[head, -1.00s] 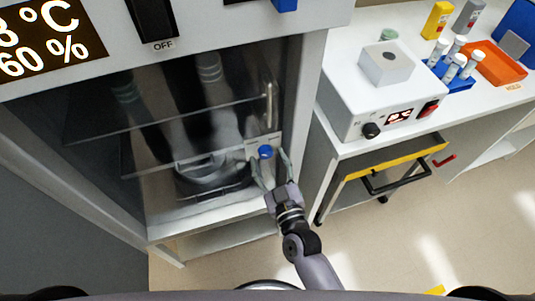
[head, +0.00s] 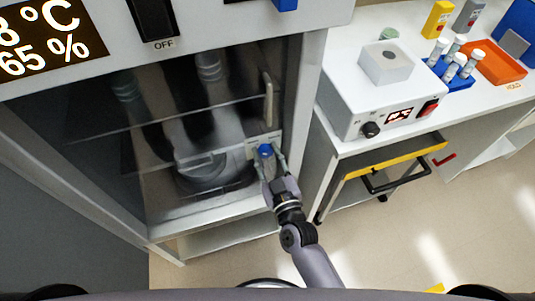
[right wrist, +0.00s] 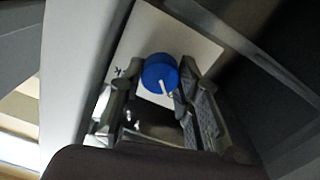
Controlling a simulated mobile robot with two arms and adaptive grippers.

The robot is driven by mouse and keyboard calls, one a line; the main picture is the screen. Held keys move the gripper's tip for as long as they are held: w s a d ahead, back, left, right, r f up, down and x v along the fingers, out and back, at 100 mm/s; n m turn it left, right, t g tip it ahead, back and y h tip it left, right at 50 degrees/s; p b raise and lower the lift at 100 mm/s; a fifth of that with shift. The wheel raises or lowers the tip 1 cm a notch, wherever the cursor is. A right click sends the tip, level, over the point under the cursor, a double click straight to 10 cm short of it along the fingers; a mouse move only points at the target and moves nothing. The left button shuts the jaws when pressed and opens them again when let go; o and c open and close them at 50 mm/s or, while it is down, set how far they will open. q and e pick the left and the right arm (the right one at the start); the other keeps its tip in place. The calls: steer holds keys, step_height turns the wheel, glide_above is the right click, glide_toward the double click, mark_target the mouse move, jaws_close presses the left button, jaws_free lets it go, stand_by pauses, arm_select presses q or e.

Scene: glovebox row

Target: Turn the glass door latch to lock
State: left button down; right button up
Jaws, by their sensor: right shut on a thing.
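The latch is a blue round knob (head: 265,150) on a pale plate at the right edge of the cabinet's glass door (head: 160,140). In the right wrist view the blue knob (right wrist: 160,72) sits between my fingers, with a white pointer line slanting down toward the right. Small dark marks show on the plate (right wrist: 195,42) to the left of the knob. My right gripper (head: 270,158) is shut on the knob; its fingers also show in the wrist view (right wrist: 158,100). The door looks closed. My left gripper is not in view.
A vertical door handle (head: 269,98) stands just above the latch. To the right is a bench (head: 455,115) with a heater box (head: 375,95), a tube rack and an orange tray (head: 497,65). A cart with a black handle (head: 395,180) stands below the bench.

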steer(key=c, duration=0.3)
steer(key=shift+m, duration=0.3)
steer(key=m+p, duration=0.1)
steer(key=m, duration=1.6)
steer(key=shift+d, duration=0.1)
steer(key=shift+c, duration=0.3)
steer(key=shift+o, duration=0.2)
steer(key=shift+m, duration=0.3)
steer(key=shift+c, duration=0.2)
